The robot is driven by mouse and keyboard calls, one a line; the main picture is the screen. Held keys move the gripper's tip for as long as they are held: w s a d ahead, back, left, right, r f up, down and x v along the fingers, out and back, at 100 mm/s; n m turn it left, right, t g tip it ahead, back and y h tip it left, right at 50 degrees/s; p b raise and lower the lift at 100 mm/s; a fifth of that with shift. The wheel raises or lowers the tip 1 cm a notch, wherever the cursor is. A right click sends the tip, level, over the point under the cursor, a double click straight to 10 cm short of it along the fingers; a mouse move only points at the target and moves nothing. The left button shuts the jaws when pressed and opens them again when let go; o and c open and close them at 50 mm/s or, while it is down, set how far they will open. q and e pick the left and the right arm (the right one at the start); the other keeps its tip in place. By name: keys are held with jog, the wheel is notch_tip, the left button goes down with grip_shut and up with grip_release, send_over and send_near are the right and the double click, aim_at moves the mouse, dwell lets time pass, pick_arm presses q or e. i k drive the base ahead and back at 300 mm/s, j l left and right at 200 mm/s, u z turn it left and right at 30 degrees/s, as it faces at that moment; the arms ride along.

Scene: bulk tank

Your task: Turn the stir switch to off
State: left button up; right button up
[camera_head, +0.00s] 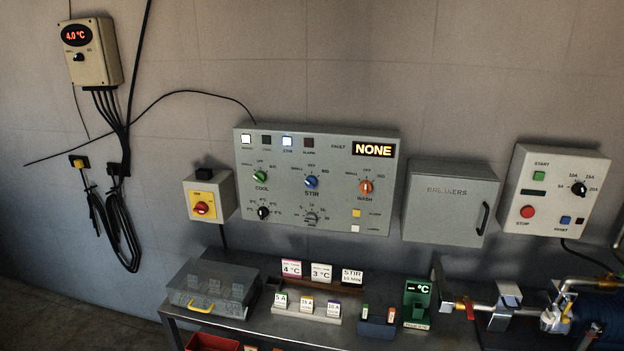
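The stir switch (311,182) is a blue rotary knob in the middle of the grey control panel (325,228) on the wall. "STIR" is printed below it, and small position labels sit to its left, above and to its right; the top one seems to read OFF. The knob is too small to tell which label it points at. A stir lamp (287,141) above it glows bluish white. The panel's display (374,150) reads "NONE". Neither of my grippers is in view, and nothing covers the switch.
A green COOL knob (260,176) and an orange WASH knob (366,187) flank the switch. A bench (270,325) with cards and a clear-lidded box stands below.

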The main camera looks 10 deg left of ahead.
aim_at(311, 181)
jog(key=i+j, duration=0.15)
jog(key=j, duration=0.2)
jog(key=i+j, duration=0.1)
jog(key=j, duration=0.25)
jog(key=i+j, duration=0.15)
jog(key=j, duration=0.2)
jog(key=i+j, duration=0.15)
jog(key=j, duration=0.2)
jog(key=i+j, duration=0.1)
jog(key=j, duration=0.25)
jog(key=i+j+z, duration=0.1)
jog(key=j, duration=0.25)
